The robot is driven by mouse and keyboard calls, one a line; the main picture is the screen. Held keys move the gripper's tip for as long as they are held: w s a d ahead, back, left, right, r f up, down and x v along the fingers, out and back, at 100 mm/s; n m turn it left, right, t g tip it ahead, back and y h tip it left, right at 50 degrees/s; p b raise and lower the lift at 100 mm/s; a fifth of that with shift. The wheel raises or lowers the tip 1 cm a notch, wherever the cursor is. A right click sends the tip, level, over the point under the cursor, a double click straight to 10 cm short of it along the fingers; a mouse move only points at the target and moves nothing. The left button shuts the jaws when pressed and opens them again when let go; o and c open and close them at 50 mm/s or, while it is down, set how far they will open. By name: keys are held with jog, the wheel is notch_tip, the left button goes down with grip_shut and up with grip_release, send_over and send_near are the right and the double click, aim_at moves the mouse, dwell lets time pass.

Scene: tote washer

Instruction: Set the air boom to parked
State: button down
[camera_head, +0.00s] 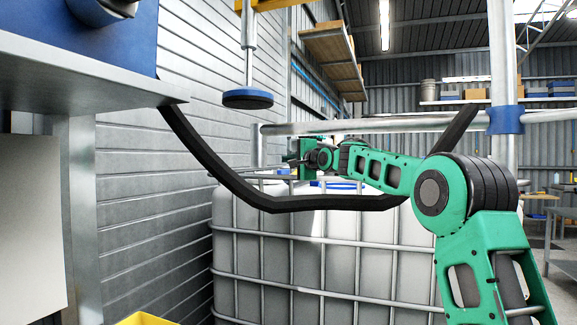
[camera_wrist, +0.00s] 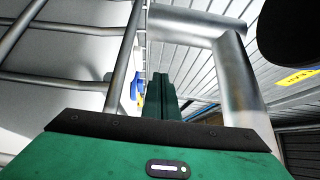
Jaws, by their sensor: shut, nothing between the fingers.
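The air boom (camera_head: 370,125) looks to be the grey metal tube running level above a caged white tank, from a blue collar (camera_head: 505,118) on an upright post to a downturned end (camera_head: 257,147) at left. My gripper (camera_head: 290,160) is below the tube near this end, small and partly hidden in the head view. In the wrist view, my gripper's green fingers (camera_wrist: 163,95) are shut and empty. A thick bent tube (camera_wrist: 238,80), seemingly the boom's end, passes close to their right. I cannot tell whether they touch it. No parked marking is readable.
The caged tank (camera_head: 330,250) stands below my arm; its bars (camera_wrist: 60,80) are close at left in the wrist view. A black hose (camera_head: 300,203) sags across the front. A blue disc (camera_head: 248,98) hangs on a rod above. A grey shelf (camera_head: 80,75) juts in at left.

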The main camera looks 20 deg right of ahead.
jog(key=w+a, duration=0.4)
jog(key=a, duration=0.1)
jog(key=shift+w, duration=0.4)
dwell(0.5)
jog(key=shift+s, duration=0.1)
